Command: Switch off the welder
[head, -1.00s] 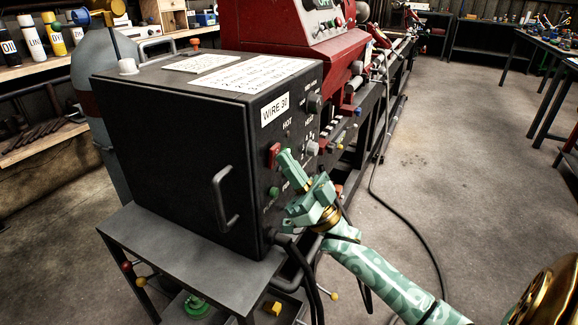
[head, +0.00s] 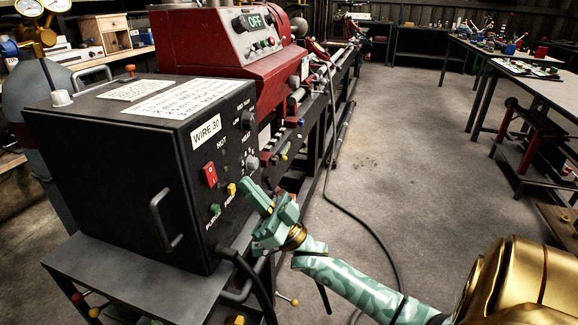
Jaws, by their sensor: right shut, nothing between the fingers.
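The welder (head: 110,150) is a black box with a "WIRE 30" label, standing on a grey cart. Its red rocker switch (head: 210,174), with small white marks, is on the front panel and is fully visible. Which way the rocker is pressed is too small to tell. A green button (head: 215,210) and a yellow button (head: 231,189) sit below the switch. My right gripper (head: 248,190), mint green, is shut and empty. It is in front of the panel, to the right of the switch and apart from it. My left gripper is not in view.
A cable (head: 362,225) runs along the floor. Open floor (head: 410,170) lies to the right, before a workbench (head: 530,85).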

